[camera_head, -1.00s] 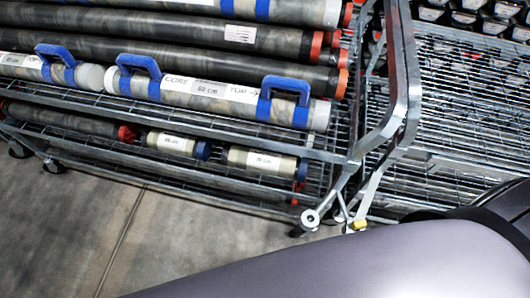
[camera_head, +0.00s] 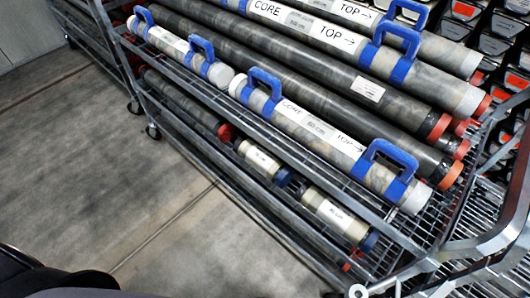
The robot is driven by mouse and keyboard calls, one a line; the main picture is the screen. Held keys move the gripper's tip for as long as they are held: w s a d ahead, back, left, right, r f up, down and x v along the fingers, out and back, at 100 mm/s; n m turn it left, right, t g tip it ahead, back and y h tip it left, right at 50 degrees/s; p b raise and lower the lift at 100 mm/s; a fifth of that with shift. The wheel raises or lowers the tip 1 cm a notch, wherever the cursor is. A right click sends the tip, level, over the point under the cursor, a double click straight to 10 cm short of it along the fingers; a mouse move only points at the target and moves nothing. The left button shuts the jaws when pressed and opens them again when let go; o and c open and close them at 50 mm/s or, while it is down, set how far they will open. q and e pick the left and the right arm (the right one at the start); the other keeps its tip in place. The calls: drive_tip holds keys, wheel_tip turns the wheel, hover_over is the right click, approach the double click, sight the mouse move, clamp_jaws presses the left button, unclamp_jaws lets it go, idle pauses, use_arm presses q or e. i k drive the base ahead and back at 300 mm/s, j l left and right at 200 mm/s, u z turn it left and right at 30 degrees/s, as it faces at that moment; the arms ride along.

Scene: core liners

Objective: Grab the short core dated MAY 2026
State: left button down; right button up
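Two short cores lie on the lower shelf of the cart. One short core (camera_head: 259,161) is pale with a white label and a dark blue cap at its right end. The other short core (camera_head: 335,213) is to its right and nearer, also pale with a white label and a blue cap. The print on both labels is too small to read, so I cannot tell which one is dated MAY 2026. The upper shelf's edge is close above both. Neither of my grippers is in view.
A longer core (camera_head: 312,137) with blue handles lies on the upper shelf, with several long cores behind it. The wire cart (camera_head: 262,214) has a wheel at its left. Concrete floor (camera_head: 110,180) in front is clear. A dark core (camera_head: 182,101) lies left of the short cores.

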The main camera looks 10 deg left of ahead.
sight(263, 161)
drive_tip(key=i+j+z, duration=0.1)
drive_tip(key=j, duration=0.4)
drive_tip(key=i+j, duration=0.15)
drive_tip(key=j, duration=0.35)
drive_tip(key=i+j+z, duration=0.15)
drive_tip(key=j, duration=0.35)
drive_tip(key=j+z, duration=0.1)
drive_tip(key=j, duration=0.4)
